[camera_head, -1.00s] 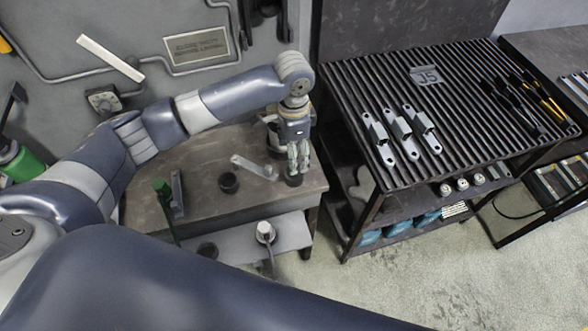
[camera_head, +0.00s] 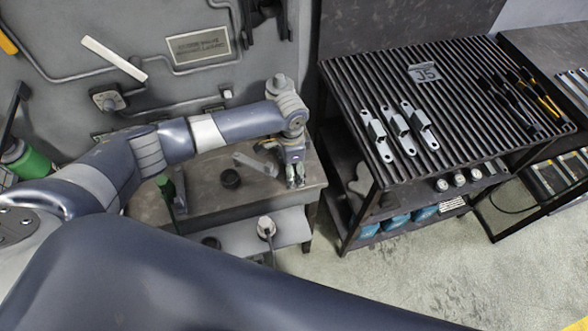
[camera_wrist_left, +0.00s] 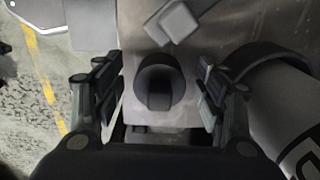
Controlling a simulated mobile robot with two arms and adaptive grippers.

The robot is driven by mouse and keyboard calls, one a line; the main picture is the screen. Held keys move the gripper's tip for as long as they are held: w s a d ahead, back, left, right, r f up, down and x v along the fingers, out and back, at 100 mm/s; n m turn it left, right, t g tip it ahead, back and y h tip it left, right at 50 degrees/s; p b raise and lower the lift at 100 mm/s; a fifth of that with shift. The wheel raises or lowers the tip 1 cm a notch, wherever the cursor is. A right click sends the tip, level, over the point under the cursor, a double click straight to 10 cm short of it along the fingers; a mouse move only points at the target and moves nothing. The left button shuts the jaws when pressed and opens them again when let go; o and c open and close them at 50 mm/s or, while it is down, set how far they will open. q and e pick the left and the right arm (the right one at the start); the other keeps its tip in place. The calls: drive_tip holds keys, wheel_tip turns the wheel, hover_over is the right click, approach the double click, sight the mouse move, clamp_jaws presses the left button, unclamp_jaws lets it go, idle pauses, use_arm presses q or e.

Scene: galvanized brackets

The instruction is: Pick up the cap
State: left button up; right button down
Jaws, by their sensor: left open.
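A dark round cap (camera_wrist_left: 158,72) stands on the workbench (camera_wrist_left: 135,115) in the left wrist view, between the two fingers of my left gripper (camera_wrist_left: 158,98). Gaps show on both sides of the cap, so the fingers appear not to touch it. In the head view my left gripper (camera_head: 295,183) points down at the right end of the small workbench (camera_head: 208,207), and its fingers hide the cap. The left gripper is open. My right gripper is not in view.
A green-handled tool (camera_head: 165,190) stands at the bench's left. A slatted table (camera_head: 455,125) with three brackets (camera_head: 397,130) stands to the right.

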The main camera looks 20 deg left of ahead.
use_arm(q)
drive_tip(key=c, duration=1.1)
drive_tip(key=shift+r, duration=0.1)
